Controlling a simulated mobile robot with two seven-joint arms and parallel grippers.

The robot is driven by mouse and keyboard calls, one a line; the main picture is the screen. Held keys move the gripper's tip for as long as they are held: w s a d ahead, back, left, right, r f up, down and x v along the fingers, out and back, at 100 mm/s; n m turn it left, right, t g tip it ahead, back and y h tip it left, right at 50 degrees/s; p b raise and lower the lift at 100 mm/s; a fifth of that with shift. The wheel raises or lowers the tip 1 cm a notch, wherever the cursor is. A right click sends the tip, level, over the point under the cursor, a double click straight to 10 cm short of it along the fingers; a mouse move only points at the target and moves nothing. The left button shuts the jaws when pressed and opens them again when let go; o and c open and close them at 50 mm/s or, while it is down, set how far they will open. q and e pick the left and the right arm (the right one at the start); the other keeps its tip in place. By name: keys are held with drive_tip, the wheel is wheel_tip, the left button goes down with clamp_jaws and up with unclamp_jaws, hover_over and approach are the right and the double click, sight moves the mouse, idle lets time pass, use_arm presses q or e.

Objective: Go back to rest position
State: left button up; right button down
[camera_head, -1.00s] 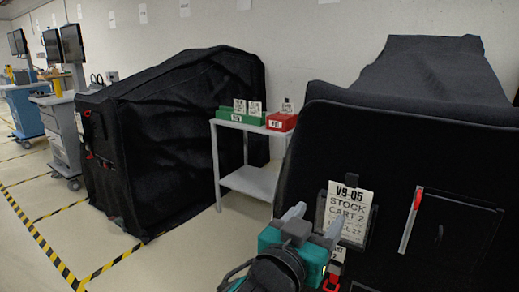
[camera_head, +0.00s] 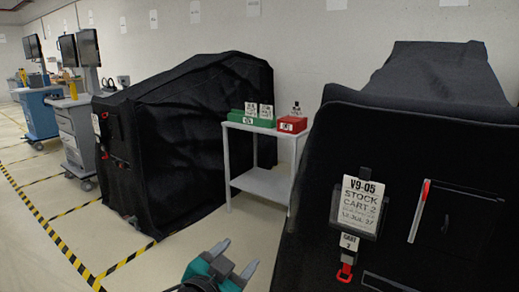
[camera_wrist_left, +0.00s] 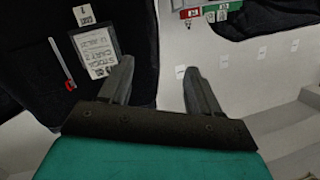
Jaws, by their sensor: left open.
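My left gripper (camera_head: 234,261) is at the bottom of the head view, over the floor in front of the gap between the two covered carts. Its two grey fingers are apart with nothing between them. The fingers also show in the left wrist view (camera_wrist_left: 158,85), open and empty. The black covered cart (camera_head: 320,200) with the "V9-05 Stock Cart 2" card (camera_head: 357,204) stands on the right, apart from the gripper in the head view. The card also shows in the left wrist view (camera_wrist_left: 97,50). My right gripper is not in view.
A second black covered cart (camera_head: 185,150) stands left of a small white table (camera_head: 262,184) with green bins (camera_head: 250,119) and a red bin (camera_head: 292,124). A red-ended marker (camera_head: 419,211) hangs on the right cart. Yellow-black tape (camera_head: 60,242) marks open floor at left.

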use_arm(q)
drive_tip(key=a+f+y, duration=0.2)
drive_tip(key=a, duration=0.5)
drive_tip(key=s+a+f+n+g+y, duration=0.1)
drive_tip(key=s+a+f+g, duration=0.1)
drive_tip(key=s+a+f, duration=0.75)
drive_tip(key=s+a+f+g+y, duration=0.1)
drive_tip(key=s+a+f+g, duration=0.1)
drive_tip(key=s+a+f, duration=0.65)
drive_tip(key=s+d+n+p, duration=0.2)
drive_tip(key=d+n, duration=0.3)
drive_tip(key=d, duration=0.7)
drive_tip(key=shift+f, duration=0.45)
